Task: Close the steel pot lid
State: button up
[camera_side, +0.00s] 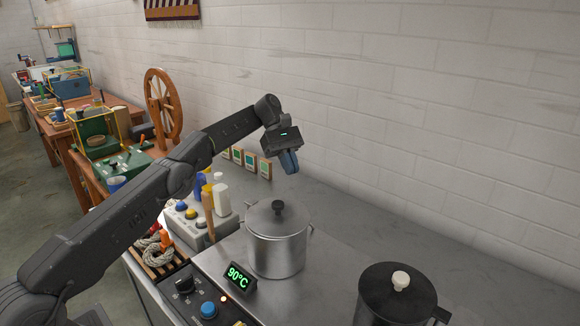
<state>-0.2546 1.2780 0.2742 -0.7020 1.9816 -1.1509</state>
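The steel pot (277,254) stands on the metal worktop, left of the dark pot. Its grey lid (262,217) lies over the mouth and looks level, with a black knob (278,207) on top. From this angle I cannot tell whether the lid is fully seated. My gripper (290,168) hangs above the lid and clear of it, its bluish fingers pointing down. Nothing shows held in it. The fingers overlap in this view, so any gap between them is hidden.
A dark pot (395,302) with a pale knob stands at the lower right. Bottles (221,198) and a button box (194,219) stand left of the steel pot.

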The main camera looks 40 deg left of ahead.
aim_at(277, 202)
jog(key=shift+o, duration=0.6)
jog(key=shift+s+r, duration=0.1)
jog(key=shift+r, duration=0.25)
jog(key=o, duration=0.9)
jog(key=s+r+m+y, duration=0.1)
jog(key=s+r, duration=0.1)
jog(key=r, duration=0.1)
jog(key=s+d+r+m+y, duration=0.1)
jog(key=s+r+y, duration=0.1)
jog(key=r, duration=0.1)
jog(key=s+r+m+y, duration=0.1)
jog(key=s+r+m, duration=0.1)
jog(key=r, duration=0.1)
jog(key=shift+s+d+r+y, duration=0.1)
jog(key=shift+d+r+y, duration=0.1)
jog(key=shift+y, duration=0.2)
jog(key=shift+c, duration=0.2)
jog(key=x, duration=1.3)
jog(key=shift+s+a+f, duration=0.1)
jog(key=shift+s+f, duration=0.15)
jog(key=shift+s, duration=0.1)
jog(key=shift+c, duration=0.2)
grip_shut()
